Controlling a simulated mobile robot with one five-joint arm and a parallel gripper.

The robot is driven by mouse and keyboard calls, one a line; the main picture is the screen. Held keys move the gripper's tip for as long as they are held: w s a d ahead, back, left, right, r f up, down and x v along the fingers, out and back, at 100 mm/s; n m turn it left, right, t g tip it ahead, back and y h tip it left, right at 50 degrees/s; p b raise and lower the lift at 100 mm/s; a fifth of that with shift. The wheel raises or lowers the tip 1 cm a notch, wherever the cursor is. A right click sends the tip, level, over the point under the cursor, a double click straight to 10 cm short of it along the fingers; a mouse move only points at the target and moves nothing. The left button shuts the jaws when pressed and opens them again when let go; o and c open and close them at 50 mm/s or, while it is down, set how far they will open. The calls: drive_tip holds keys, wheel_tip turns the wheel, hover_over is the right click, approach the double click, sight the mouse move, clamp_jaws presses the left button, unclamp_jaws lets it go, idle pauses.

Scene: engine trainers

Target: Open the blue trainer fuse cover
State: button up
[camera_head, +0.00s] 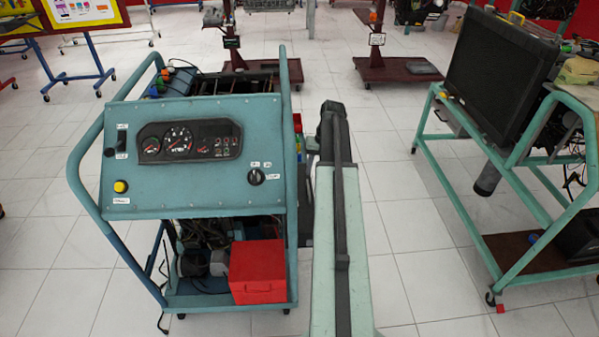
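The blue trainer (200,191) stands left of the middle, a wheeled blue-green frame with a sloped dashboard panel. I cannot make out its fuse cover for certain. Small red, yellow and green parts (298,124) show at the trainer's right side, partly hidden by the frame tube. My arm (324,235) reaches forward just right of the trainer, ending in a dark block level with those parts. The fingers of my gripper do not show, so its opening and any contact are hidden.
A red box (257,272) sits on the trainer's lower shelf. Another trainer with a black radiator (497,75) stands at the right, on a green frame. Dark red stands (397,70) are at the back. White tiled floor (425,240) is clear between my arm and the right trainer.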

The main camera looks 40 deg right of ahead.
sight(308, 187)
drive_tip(key=f+b, duration=0.2)
drive_tip(key=w+f+b, duration=0.1)
drive_tip(key=f+b, duration=0.2)
drive_tip(key=a+f+b, duration=0.1)
drive_tip(key=f+b, duration=0.1)
drive_tip(key=b, duration=0.1)
drive_tip(key=shift+w+f, duration=0.25)
drive_tip(key=shift+f, duration=0.1)
drive_tip(key=shift+r, duration=0.1)
clamp_jaws()
idle(1.1)
